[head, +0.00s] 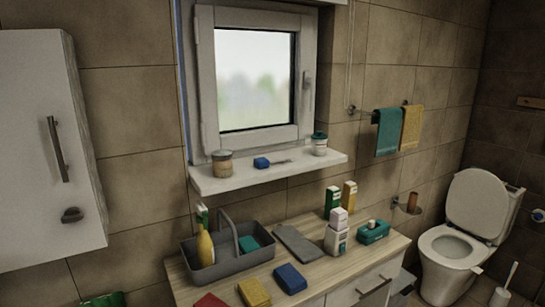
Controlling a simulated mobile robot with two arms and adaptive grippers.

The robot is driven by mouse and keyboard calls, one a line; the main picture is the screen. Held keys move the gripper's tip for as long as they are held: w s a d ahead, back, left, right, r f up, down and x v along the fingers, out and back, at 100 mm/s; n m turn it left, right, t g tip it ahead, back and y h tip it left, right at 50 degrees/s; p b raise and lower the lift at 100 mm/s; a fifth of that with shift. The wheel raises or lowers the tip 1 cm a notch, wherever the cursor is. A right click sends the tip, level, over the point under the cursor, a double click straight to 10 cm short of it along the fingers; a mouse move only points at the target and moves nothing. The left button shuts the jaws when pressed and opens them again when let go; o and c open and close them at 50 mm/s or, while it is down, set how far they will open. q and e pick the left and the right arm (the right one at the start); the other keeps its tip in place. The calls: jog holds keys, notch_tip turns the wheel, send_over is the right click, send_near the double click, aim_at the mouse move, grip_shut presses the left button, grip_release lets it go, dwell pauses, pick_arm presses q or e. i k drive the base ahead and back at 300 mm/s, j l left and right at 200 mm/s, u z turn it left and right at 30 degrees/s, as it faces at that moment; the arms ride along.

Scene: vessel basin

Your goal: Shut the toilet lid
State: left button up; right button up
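The white toilet (447,262) stands at the right of the head view, beyond the right end of the counter. Its lid (477,203) is raised and leans back against the cistern. The seat (452,246) lies down on the bowl, and the bowl's opening is visible. The cistern (510,212) shows partly behind the lid. Neither of my grippers shows in this view.
A wooden-topped counter (375,256) carries a grey caddy (228,269), bottles, sponges and a tissue box (373,232). A toilet brush (503,290) stands right of the toilet. A white wall cabinet (40,150) hangs at left. A small bin (403,283) sits between counter and toilet.

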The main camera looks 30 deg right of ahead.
aim_at(477, 201)
jog(key=z, duration=2.3)
jog(key=i+z, duration=0.25)
jog(key=i, duration=2.1)
